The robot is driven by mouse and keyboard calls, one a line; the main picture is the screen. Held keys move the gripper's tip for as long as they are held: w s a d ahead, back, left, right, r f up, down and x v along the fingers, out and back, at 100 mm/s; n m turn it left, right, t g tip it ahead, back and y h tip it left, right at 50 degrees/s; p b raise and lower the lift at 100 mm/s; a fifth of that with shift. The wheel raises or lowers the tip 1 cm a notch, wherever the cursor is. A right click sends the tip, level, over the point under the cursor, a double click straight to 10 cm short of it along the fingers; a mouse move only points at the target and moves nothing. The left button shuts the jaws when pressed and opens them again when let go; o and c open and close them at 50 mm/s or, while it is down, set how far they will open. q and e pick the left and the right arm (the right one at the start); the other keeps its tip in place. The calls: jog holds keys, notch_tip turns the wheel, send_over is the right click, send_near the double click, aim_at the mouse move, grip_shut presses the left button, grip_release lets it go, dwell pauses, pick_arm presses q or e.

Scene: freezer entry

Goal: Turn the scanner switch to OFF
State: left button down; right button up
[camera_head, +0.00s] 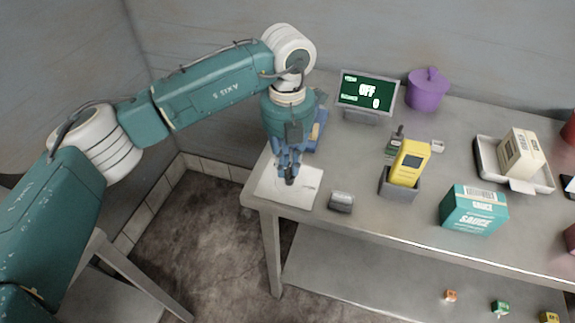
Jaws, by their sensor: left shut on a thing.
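My left gripper (289,180) points down over a white plate (296,197) at the table's front left corner. Its fingers are closed around a small dark piece between the tips, mostly hidden by them. I cannot tell for sure whether this piece is the scanner switch. A display (368,92) at the back of the table reads "OFF" in white on green, with a "0" below. A yellow scanner (410,162) stands upright in a grey holder (398,189) right of the gripper. My right gripper is not in view.
A small grey object (341,201) lies just right of the plate. A teal box (473,209), a purple pot (428,89) and a tray (487,152) with a cream box (520,153) stand farther right. Small boxes lie on the lower shelf (375,285). Walls enclose the left and back.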

pick_arm(q)
jog(key=shift+r, duration=0.1)
dwell(0.5)
jog(key=c, duration=1.6)
grip_release()
jog(key=shift+c, duration=0.2)
notch_tip(320, 180, up, 12)
